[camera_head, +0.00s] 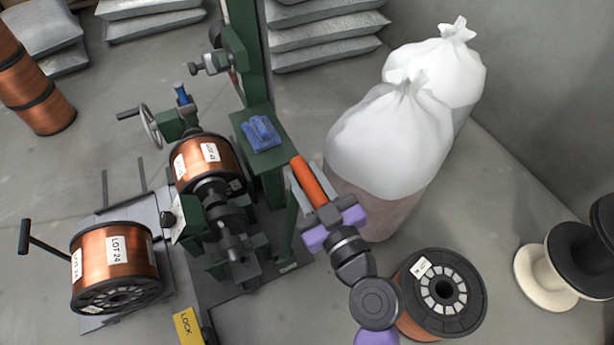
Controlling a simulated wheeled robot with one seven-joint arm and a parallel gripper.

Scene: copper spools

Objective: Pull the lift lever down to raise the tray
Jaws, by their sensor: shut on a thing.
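My gripper (309,187) is shut on an orange bar (310,178), to the right of the green machine. The bar lies between the two fingers and points up and left. I cannot tell whether it is loose or joined to something. A black lever with a crosswise grip (26,236) stands at the far left, well apart from my gripper; it looks like the lift lever. Its rod runs right toward the copper spool marked LOT 24 (112,258). A grey plate (118,214), probably the tray, shows around this spool, which hides much of it.
The green winding machine (243,55) carries another copper spool (200,160) and a hand wheel (151,126). A blue object (262,133) lies on its green shelf. White sacks (390,140) stand right of my gripper. A dark-flanged spool (448,300) lies beside my arm.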

